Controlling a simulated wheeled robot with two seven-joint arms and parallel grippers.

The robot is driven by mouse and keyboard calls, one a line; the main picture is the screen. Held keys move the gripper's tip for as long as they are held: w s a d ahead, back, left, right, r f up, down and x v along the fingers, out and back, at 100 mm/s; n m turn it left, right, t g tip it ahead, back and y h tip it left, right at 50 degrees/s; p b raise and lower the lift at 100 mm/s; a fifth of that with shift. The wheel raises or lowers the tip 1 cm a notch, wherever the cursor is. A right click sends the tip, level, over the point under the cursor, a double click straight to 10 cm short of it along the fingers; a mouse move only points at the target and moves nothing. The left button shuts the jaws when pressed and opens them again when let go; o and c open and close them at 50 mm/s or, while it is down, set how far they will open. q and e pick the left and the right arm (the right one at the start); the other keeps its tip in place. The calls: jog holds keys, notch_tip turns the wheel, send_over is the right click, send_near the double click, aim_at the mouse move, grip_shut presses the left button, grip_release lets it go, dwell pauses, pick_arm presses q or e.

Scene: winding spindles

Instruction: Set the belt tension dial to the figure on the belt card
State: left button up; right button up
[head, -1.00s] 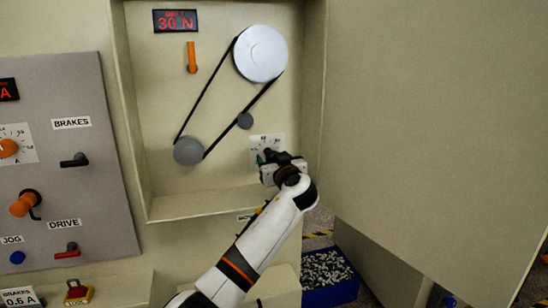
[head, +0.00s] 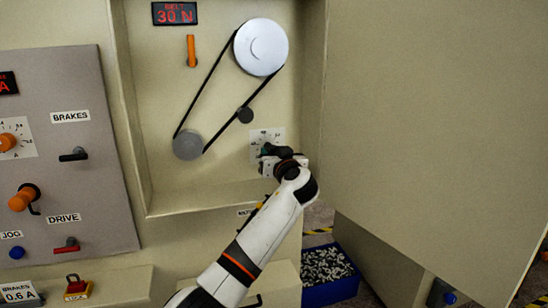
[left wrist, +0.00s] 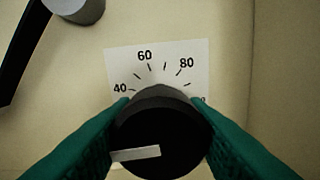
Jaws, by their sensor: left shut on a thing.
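The belt tension dial is a black round knob (left wrist: 165,125) in front of a white scale plate (left wrist: 185,62) marked 40, 60 and 80, with a further figure mostly hidden at the right. The knob's white pointer mark (left wrist: 135,154) lies on its left side, pointing left and slightly down, below the 40. My left gripper (head: 267,153) is at the dial, its green fingers on both sides of the knob, shut on it. The plate also shows in the head view (head: 257,136), partly behind the gripper.
The dial sits in a recess with a belt (head: 205,90) around a large pulley (head: 261,47) and a smaller one (head: 187,145). An orange lever (head: 191,51) is above. An open door panel (head: 430,130) stands to the right, a blue bin (head: 328,290) below.

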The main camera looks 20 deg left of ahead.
pick_arm(q)
jog(key=shift+f+m, duration=0.15)
jog(key=shift+m, duration=0.65)
jog(key=m, duration=0.2)
jog(key=shift+m+b, duration=0.35)
jog(key=shift+m, duration=0.05)
jog(key=m+p, duration=0.1)
jog(key=m, duration=0.4)
jog(key=shift+m, duration=0.3)
jog(key=o, duration=1)
jog(key=shift+c, duration=0.2)
